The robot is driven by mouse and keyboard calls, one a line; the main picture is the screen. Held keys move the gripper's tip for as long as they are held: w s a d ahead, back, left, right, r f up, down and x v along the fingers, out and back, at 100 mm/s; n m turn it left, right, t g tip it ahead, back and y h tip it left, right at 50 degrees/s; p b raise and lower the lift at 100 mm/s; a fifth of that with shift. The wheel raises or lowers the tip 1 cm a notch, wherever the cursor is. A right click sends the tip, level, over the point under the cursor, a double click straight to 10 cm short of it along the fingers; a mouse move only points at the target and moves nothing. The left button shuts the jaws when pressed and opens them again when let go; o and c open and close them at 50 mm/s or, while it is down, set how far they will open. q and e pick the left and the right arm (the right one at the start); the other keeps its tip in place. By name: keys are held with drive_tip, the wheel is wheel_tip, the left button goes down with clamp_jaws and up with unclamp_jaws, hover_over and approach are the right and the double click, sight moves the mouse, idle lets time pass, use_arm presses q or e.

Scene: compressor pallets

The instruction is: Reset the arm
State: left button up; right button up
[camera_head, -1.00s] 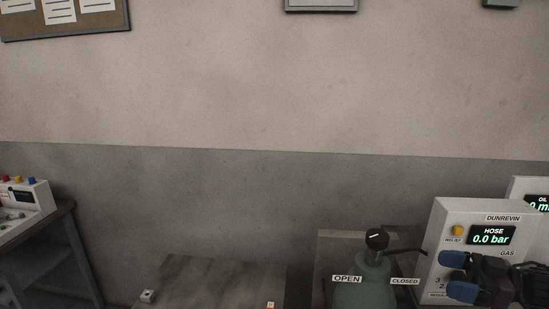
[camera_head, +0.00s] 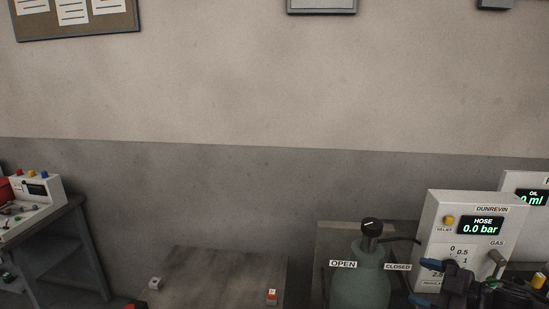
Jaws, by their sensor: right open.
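My right gripper (camera_head: 427,282) is at the lower right, its blue fingertips apart and nothing seen between them. It is in front of the lower part of the white Dunrevin box (camera_head: 440,215) and covers part of its dial. The box's hose display (camera_head: 482,226) reads 0.0 bar. A green gas cylinder (camera_head: 362,285) with a black knob on top stands to the left of the gripper, between OPEN and CLOSED labels. My left gripper is not in view.
A low grey-brown surface (camera_head: 215,275) at bottom centre holds a small white block (camera_head: 155,283) and a small red-and-white item (camera_head: 272,296). A bench (camera_head: 60,225) with a control box (camera_head: 42,187) stands at left. A second white box (camera_head: 520,182) is at far right.

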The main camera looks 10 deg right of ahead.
drive_tip(key=s+a+f+m+h, duration=0.4)
drive_tip(key=s+a+f+m, duration=0.1)
drive_tip(key=s+f, duration=0.5)
drive_tip(key=s+a+f+m+h, duration=0.5)
drive_tip(key=s+f+m, duration=0.3)
drive_tip(key=s+f, duration=0.2)
drive_tip(key=shift+a+f+m+h, duration=0.3)
drive_tip(key=shift+a+f, duration=0.45)
drive_tip(key=shift+a, duration=0.05)
drive_tip(key=shift+s+d+f+g, duration=0.1)
drive_tip(key=shift+s+g, duration=0.05)
drive_tip(key=shift+g, duration=0.15)
drive_tip(key=shift+c, duration=0.2)
